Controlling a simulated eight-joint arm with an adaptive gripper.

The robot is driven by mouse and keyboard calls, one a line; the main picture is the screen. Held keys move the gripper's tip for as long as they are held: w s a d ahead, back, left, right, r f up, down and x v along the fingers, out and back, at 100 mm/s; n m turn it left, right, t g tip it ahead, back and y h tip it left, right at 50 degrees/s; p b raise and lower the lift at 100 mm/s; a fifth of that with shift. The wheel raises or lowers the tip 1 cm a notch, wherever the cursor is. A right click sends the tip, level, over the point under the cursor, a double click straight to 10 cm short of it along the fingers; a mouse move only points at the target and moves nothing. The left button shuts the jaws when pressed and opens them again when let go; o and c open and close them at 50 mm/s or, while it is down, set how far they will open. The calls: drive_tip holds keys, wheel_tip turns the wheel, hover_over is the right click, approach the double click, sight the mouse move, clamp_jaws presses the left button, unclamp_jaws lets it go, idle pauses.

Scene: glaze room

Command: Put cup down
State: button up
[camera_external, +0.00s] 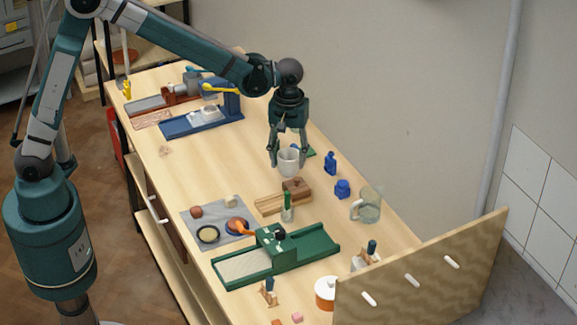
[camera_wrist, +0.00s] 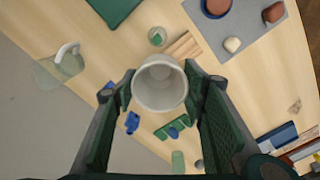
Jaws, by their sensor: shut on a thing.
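A light grey cup (camera_external: 289,161) is held upright between the fingers of my gripper (camera_external: 287,158). In the wrist view the cup (camera_wrist: 160,84) shows from above with its open mouth towards the camera, and it looks empty. The gripper's fingers (camera_wrist: 160,95) close on it from both sides. The cup appears to be above the wooden table (camera_external: 170,180), near a wooden block on a board. I cannot tell the exact height of its base over the table.
A wooden board (camera_external: 283,202) with a brown block lies just below the cup. A green tray device (camera_external: 275,256) and a grey mat (camera_external: 218,225) lie nearer. Bare table lies left of the cup.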

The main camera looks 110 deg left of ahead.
drive_tip(key=w+d, duration=0.4)
drive_tip(key=d, duration=0.6)
drive_tip(key=w+d, duration=0.5)
drive_tip(key=d, duration=0.6)
drive_tip(key=w+d, duration=0.4)
drive_tip(key=d, duration=0.6)
drive_tip(key=shift+m, duration=0.3)
drive_tip(key=shift+w+d+f, duration=0.1)
drive_tip(key=shift+f, duration=1.2)
drive_tip(key=shift+d+f, duration=0.1)
drive_tip(key=shift+f, duration=1.15)
drive_tip(key=shift+f, duration=0.15)
drive_tip(key=shift+f, duration=3)
drive_tip(key=shift+f, duration=1.85)
drive_tip(key=shift+f, duration=0.2)
